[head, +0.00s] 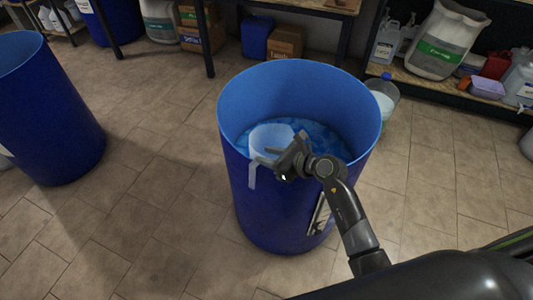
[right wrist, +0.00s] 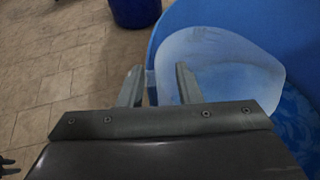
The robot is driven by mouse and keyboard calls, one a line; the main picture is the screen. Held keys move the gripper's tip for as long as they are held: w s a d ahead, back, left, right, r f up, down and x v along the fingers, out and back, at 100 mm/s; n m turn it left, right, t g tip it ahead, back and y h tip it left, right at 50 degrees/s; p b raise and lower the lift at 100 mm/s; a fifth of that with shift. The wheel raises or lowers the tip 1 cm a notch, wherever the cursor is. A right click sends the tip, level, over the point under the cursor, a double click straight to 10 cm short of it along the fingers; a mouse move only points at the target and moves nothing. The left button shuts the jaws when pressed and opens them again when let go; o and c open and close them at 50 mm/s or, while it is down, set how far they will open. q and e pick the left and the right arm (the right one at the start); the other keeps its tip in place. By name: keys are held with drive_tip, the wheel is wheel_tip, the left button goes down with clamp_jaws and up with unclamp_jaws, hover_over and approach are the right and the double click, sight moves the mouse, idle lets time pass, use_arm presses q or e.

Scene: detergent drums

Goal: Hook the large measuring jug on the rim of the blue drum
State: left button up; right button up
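The blue drum (head: 265,210) stands open on the tiled floor in the middle of the head view, with blue contents low inside. The large measuring jug (head: 268,136), translucent white, is inside the drum at its near left rim; its pale handle (head: 252,174) hangs down outside the wall. In the right wrist view the jug (right wrist: 222,62) is right of the fingers, inside the drum rim. My right gripper (head: 272,158) is at the rim beside the handle. Its fingers (right wrist: 157,86) are apart, with a pale strip of handle between them. My left gripper is out of view.
Another blue drum (head: 52,115) stands at the left. A clear container (head: 382,97) stands on the floor behind the middle drum. Shelving (head: 430,88) with bottles and a sack is at the back right. The floor between the drums is clear.

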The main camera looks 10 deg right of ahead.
drive_tip(key=shift+w+a+f, duration=0.2)
drive_tip(key=shift+w+a, duration=0.1)
clamp_jaws()
idle(0.4)
